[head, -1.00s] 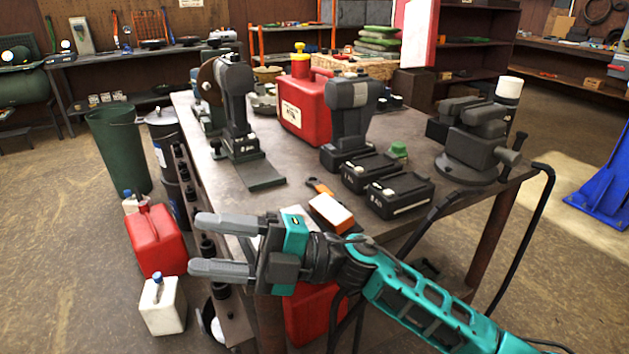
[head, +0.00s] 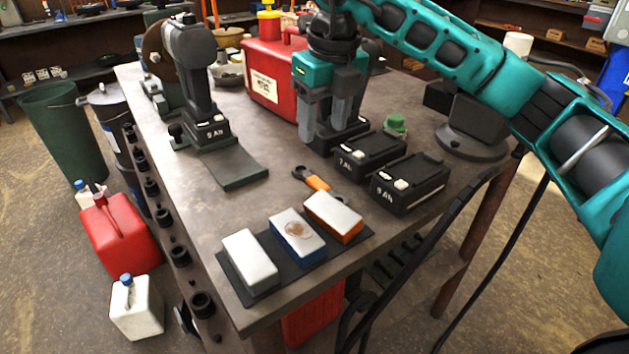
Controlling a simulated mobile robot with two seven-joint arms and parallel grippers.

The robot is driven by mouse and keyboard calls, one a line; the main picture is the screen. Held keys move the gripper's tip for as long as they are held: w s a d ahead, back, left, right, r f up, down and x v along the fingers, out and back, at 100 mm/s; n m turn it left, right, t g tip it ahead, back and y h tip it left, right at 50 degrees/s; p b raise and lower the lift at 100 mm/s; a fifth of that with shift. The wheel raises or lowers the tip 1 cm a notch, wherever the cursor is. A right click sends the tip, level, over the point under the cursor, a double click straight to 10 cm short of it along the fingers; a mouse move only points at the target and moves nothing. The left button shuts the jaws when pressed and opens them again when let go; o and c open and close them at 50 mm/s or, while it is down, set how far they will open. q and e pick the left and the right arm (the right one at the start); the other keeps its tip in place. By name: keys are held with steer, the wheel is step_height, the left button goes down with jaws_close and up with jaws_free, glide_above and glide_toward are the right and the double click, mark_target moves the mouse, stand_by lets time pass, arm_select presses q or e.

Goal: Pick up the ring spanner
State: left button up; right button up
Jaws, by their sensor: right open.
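The ring spanner (head: 315,182) appears to be the small tool with an orange middle lying flat on the workbench (head: 285,205). It lies left of the black battery packs, just behind an orange-and-white block. Its near end is hard to make out. My right gripper (head: 326,132) points down with its grey fingers apart and nothing seen between them. It is above and behind the spanner in the picture, apart from it, in front of a dark power tool that it largely hides. My left gripper is out of view.
Three blocks (head: 292,238) sit on a dark mat at the near edge. Battery packs (head: 408,185) stand right of the spanner. Bare benchtop lies left of the spanner.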

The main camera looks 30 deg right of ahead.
glide_above(318, 182)
steer(key=f, duration=0.6)
steer(key=shift+s, duration=0.3)
step_height(318, 182, down, 5)
steer(key=shift+w+f, duration=0.15)
jaws_close()
